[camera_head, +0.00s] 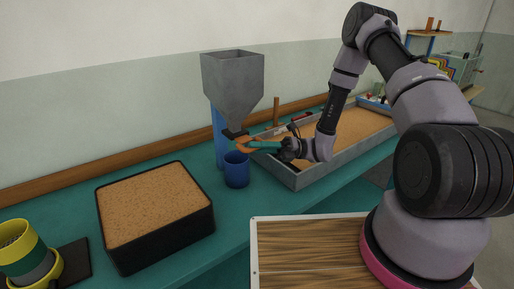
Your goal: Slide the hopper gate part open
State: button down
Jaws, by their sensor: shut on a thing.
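The grey hopper (233,85) stands on a blue post at the back of the bench, its funnel narrowing downward. The dark hopper gate (235,133) shows at its mouth. A teal bar with an orange end (243,145) lies just below and right of the mouth and appears to be the gate's handle. My gripper (281,147) comes from the right and is shut on the teal bar. The fingertips are too small to see clearly. How far the gate stands open cannot be told. A blue cup (237,170) stands upright below the mouth.
A black box of brown grains (111,227) stands at the front left. A long grey-walled tray of sand (286,178) runs behind my gripper. A yellow and green container (20,248) is at the lower left. Teal bench top is clear around the cup.

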jog(key=shift+s+d, duration=0.55)
jog(key=shift+s, duration=0.2)
jog(key=c, duration=0.8)
grip_release()
jog(key=shift+o, duration=0.2)
jog(key=v, duration=1)
jog(key=shift+w+d, duration=0.15)
jog(key=shift+d, duration=0.25)
jog(key=shift+f, duration=0.15)
jog(key=s+d+r+n+t+h, duration=0.3)
jog(key=r+n+h, duration=0.3)
jog(key=r, duration=0.5)
jog(key=s+d+r+n+t+h, duration=0.4)
jog(key=r+n, duration=0.5)
jog(key=r, duration=0.3)
jog(key=s+d+r+n+t+h, duration=0.4)
jog(key=s+r+n+t+h, duration=0.1)
jog(key=r, duration=0.6)
jog(key=s+n+h, duration=0.1)
jog(key=n+h, duration=0.1)
jog(key=shift+s+r+n+h, duration=0.25)
jog(key=shift+s+n+h, duration=0.05)
jog(key=shift+s+h, duration=0.1)
